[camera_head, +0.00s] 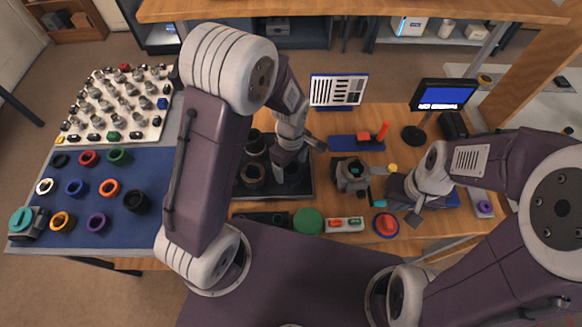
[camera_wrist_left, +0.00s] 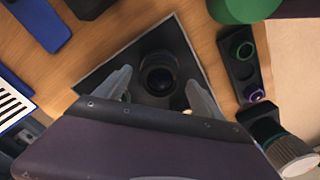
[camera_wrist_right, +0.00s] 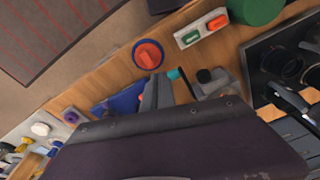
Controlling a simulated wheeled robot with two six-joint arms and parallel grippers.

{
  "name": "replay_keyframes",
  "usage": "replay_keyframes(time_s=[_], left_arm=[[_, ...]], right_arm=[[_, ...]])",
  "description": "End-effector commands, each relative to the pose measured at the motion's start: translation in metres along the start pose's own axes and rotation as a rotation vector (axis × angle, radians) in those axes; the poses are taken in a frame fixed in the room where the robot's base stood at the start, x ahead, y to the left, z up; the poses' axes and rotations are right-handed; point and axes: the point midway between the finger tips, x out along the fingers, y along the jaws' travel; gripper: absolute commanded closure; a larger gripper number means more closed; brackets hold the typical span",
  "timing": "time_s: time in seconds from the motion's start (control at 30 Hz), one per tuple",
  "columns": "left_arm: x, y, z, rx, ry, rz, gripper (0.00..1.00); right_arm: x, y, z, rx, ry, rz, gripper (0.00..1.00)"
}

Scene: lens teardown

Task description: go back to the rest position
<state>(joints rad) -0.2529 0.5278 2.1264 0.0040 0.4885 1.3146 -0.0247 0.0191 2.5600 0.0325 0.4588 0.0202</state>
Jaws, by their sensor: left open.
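My left gripper (camera_wrist_left: 160,92) is open over a dark tray (camera_wrist_left: 103,70). A black round lens part (camera_wrist_left: 158,74) stands upright on the tray between and beyond its fingertips, and I see no contact. In the head view my left gripper (camera_head: 287,172) hangs over the tray at the middle of the table, its fingertips partly hidden by its wrist. My right gripper (camera_head: 385,192) is low over the right part of the table. In the right wrist view its fingers (camera_wrist_right: 158,90) look close together with nothing visible between them.
A blue mat (camera_head: 150,190) with coloured rings lies at left, below a white board of small parts (camera_head: 85,128). A red button (camera_head: 386,224), a green disc (camera_head: 308,221) and a dark device (camera_head: 351,173) stand close to my grippers. A small monitor (camera_head: 443,96) stands at right.

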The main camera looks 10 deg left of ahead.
Motion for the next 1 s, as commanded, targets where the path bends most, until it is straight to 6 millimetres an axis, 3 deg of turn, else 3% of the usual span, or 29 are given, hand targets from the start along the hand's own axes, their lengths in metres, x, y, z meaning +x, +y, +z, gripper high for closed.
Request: replay_keyframes(time_s=[0.1,0.3,0.73,0.83,0.87,0.93,1.0], left_arm=[[-0.031,0.002,-0.001,0.000,0.002,0.008,0.22],[-0.065,0.001,0.000,0.000,0.001,0.004,0.22],[-0.072,0.000,0.000,0.000,0.000,0.001,0.22],[-0.079,0.000,-0.010,-0.029,0.006,0.021,0.22],[-0.085,-0.002,-0.016,-0.048,0.010,0.035,0.22],[-0.095,-0.026,-0.028,-0.100,0.013,0.047,0.22],[-0.096,-0.058,-0.033,0.011,0.021,0.061,0.22]], right_arm=[[-0.004,0.000,0.000,0.000,0.000,0.000,1.00],[-0.007,0.000,-0.001,0.000,0.000,0.000,1.00],[-0.007,0.000,-0.001,0.000,0.000,0.000,1.00],[-0.007,0.000,-0.001,0.000,0.000,0.000,1.00],[-0.007,0.000,-0.001,0.000,0.000,0.000,1.00],[-0.007,0.000,-0.001,0.000,0.000,0.000,1.00],[-0.007,0.000,-0.001,0.000,0.000,0.000,1.00]])
